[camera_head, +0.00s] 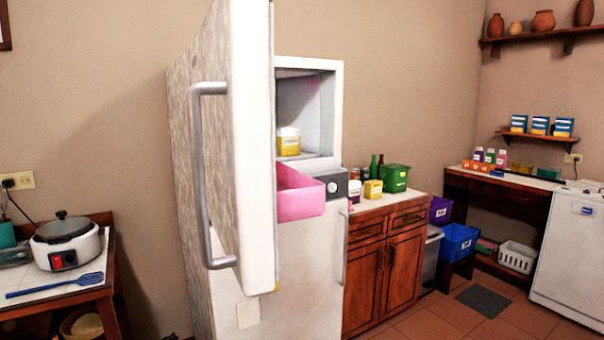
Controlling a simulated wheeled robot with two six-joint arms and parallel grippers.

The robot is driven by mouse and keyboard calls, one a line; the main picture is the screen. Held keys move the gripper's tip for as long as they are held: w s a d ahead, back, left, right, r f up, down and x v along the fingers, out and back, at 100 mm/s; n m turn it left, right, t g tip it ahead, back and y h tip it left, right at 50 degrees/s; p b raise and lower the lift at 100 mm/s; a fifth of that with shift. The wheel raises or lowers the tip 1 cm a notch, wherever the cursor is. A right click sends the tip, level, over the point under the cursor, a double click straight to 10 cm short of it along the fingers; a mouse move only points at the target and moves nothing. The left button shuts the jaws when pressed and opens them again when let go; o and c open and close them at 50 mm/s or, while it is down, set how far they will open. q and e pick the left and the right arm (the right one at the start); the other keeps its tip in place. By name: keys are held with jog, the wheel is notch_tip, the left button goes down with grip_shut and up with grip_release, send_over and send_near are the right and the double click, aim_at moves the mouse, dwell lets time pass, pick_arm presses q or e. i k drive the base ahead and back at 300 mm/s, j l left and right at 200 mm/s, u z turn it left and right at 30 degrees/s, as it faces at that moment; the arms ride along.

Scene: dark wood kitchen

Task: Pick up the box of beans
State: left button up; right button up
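I cannot tell for sure which thing is the box of beans, as labels are too small to read. Several blue, white and orange boxes (540,125) stand in a row on the small wall shelf at the right. A yellow container with a pale top (288,142) stands in the open upper compartment of the fridge. A small yellow container (373,189) stands on the counter beside a green bin (395,178). Neither of my grippers is in view.
The fridge door (222,150) stands open toward me, with a pink drawer (298,192) pulled out beside it. A cooker (67,240) and blue spatula (55,286) are on the left table. Blue bin (459,241) and white basket (516,257) are low at right. The tiled floor is partly clear.

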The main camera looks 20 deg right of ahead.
aim_at(354, 186)
jog(key=i+l, duration=0.1)
jog(key=l, duration=0.25)
jog(key=i+l, duration=0.1)
jog(key=l, duration=0.25)
jog(key=i+l, duration=0.15)
jog(key=l, duration=0.25)
jog(key=i+l+u, duration=0.1)
jog(key=l, duration=0.25)
jog(key=i+l, duration=0.25)
jog(key=l, duration=0.15)
jog(key=i+l+u, duration=0.1)
jog(key=l, duration=0.3)
jog(key=i+l, duration=0.2)
jog(key=l, duration=0.2)
jog(key=i+l+u, duration=0.1)
jog(key=l, duration=0.3)
jog(key=i+l, duration=0.2)
jog(key=l, duration=0.2)
